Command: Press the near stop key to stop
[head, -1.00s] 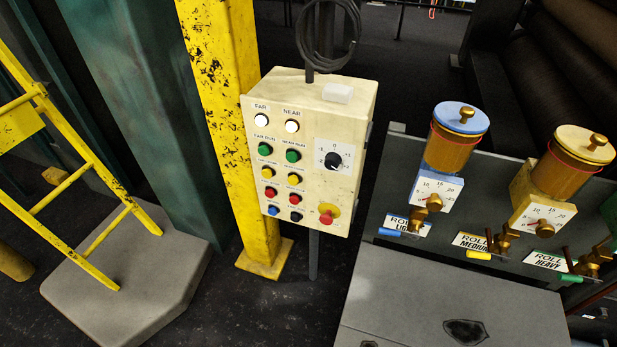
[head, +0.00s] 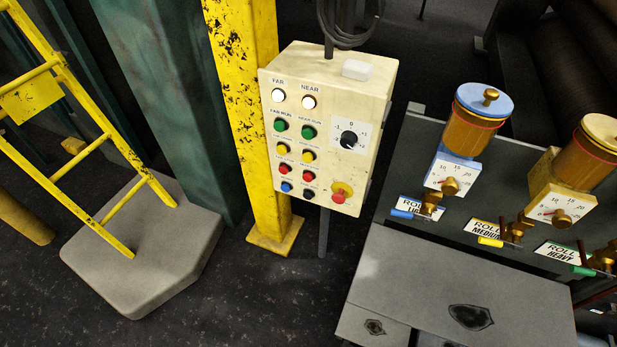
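A cream control box (head: 330,75) hangs on a post at the centre of the head view. Its keys stand in two columns, with FAR lettered over the left one and NEAR over the right one. The near column has a white lamp (head: 309,102), a green key (head: 308,132) labelled NEAR RUN, a yellow key (head: 308,156), a red key (head: 308,177) and a black key (head: 308,194). The red key's label is too small to read surely. The far column has its own red key (head: 285,169). My gripper is not in view.
A black rotary knob (head: 348,140) and a red mushroom button (head: 338,197) sit right of the keys. A yellow column (head: 240,90) stands beside the box. Oilers (head: 470,130) on a grey cabinet (head: 400,270) stand right. Dark floor shows below the box.

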